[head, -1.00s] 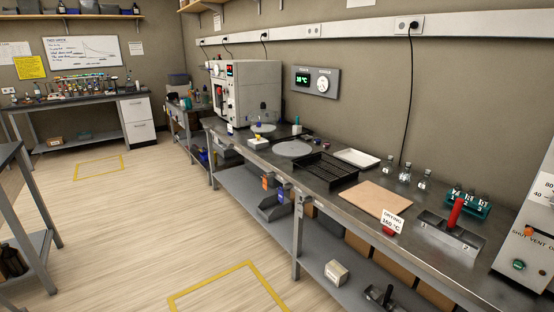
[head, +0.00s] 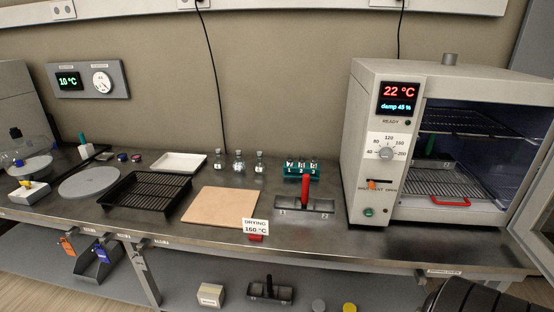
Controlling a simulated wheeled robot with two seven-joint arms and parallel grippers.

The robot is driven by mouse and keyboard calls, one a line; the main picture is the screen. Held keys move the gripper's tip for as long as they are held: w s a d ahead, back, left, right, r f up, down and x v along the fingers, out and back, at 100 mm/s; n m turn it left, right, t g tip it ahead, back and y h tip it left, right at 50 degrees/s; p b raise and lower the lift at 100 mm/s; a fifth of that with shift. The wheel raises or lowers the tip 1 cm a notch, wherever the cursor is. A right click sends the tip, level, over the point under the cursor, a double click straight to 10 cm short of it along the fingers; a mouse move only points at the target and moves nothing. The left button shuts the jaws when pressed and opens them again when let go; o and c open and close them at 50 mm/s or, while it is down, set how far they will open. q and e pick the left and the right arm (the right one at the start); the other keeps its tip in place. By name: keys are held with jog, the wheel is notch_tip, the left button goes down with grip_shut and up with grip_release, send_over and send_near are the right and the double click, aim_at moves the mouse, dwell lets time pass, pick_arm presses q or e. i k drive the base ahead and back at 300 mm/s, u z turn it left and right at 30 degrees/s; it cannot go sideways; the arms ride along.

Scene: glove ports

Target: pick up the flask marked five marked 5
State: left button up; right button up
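Three small clear glass flasks stand upright in a row on the steel bench, behind the tan board: a left flask (head: 219,161), a middle flask (head: 238,163) and a right flask (head: 259,163). Their markings are too small to read, so I cannot tell which is marked 5. A teal rack (head: 299,173) to their right holds three more small flasks, with 1, 2 and 3 on its front. Neither of my grippers shows in the head view.
A tan board (head: 220,206), black wire tray (head: 146,192) and white tray (head: 178,163) lie on the bench. A red-handled metal holder (head: 305,204) stands in front of the rack. The oven (head: 386,147) on the right has its door open and reads 22 °C.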

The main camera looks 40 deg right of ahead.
aim_at(239, 165)
jog(key=z, duration=0.95)
jog(key=i, duration=0.9)
jog(key=z, duration=0.75)
